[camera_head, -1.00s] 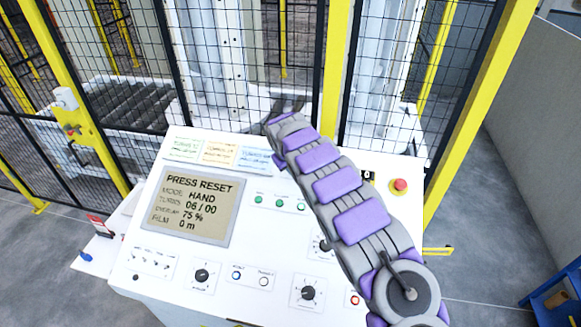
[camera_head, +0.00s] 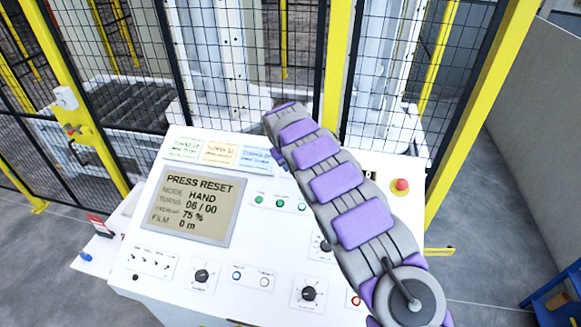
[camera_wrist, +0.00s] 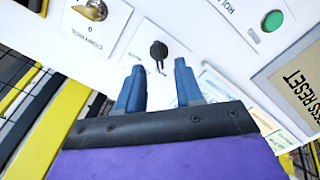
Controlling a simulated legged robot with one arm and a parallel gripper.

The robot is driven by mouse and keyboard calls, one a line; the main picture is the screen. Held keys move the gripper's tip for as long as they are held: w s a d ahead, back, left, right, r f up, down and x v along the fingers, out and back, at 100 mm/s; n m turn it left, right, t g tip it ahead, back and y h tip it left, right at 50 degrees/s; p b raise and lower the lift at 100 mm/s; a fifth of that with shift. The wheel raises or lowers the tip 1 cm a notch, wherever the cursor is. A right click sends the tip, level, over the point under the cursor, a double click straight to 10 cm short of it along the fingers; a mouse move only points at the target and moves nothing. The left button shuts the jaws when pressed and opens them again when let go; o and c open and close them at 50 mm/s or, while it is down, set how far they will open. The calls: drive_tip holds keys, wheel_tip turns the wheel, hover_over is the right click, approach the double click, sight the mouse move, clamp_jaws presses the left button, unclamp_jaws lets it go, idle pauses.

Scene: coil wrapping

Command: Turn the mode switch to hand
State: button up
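In the wrist view a small black switch knob (camera_wrist: 158,50) sits on a white plate, its label not readable; I cannot tell for certain that it is the mode switch. My gripper (camera_wrist: 159,66) has two blue fingers standing apart with a gap between them. The knob shows just beyond the fingertips, in line with the gap, with no visible hold on it. In the head view the display (camera_head: 192,206) reads PRESS RESET, MODE HAND, TURNS 06 / 00, 75 %, FILM 0 m. My arm hides part of the panel and my gripper there.
A brass key switch (camera_wrist: 92,10) marked CONTROL and a green button (camera_wrist: 272,20) flank the knob. The white console (camera_head: 150,290) carries dials (camera_head: 202,276), buttons and a red emergency stop (camera_head: 400,186). A mesh fence (camera_head: 270,60) with yellow posts stands behind it.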

drive_tip(key=b+v, duration=0.1)
drive_tip(key=v, duration=1.2)
drive_tip(key=shift+r, duration=0.25)
drive_tip(key=shift+a, duration=0.1)
drive_tip(key=s+d+f+m+g+h+b, duration=0.1)
drive_tip(key=s+d+f+m+b, duration=0.15)
drive_tip(key=s+d+b, duration=0.5)
drive_tip(key=s+d+f+m+g+b, duration=0.1)
drive_tip(key=s+d+m+g+b, duration=0.15)
drive_tip(key=s+d, duration=0.85)
drive_tip(key=s+f+g+b, duration=0.1)
drive_tip(key=s+f, duration=0.4)
drive_tip(key=s, duration=0.6)
drive_tip(key=s+f+m+y+b, duration=0.1)
drive_tip(key=s+f+b, duration=0.3)
drive_tip(key=s, duration=0.8)
drive_tip(key=s+f+m+g+y+b, duration=0.1)
drive_tip(key=s+f+b, duration=0.2)
drive_tip(key=s+f, duration=0.5)
drive_tip(key=s, duration=0.3)
drive_tip(key=shift+s+a+f+g, duration=0.2)
drive_tip(key=shift+s+a+g, duration=0.05)
drive_tip(key=shift+a+g, duration=0.15)
drive_tip(key=shift+c, duration=0.3)
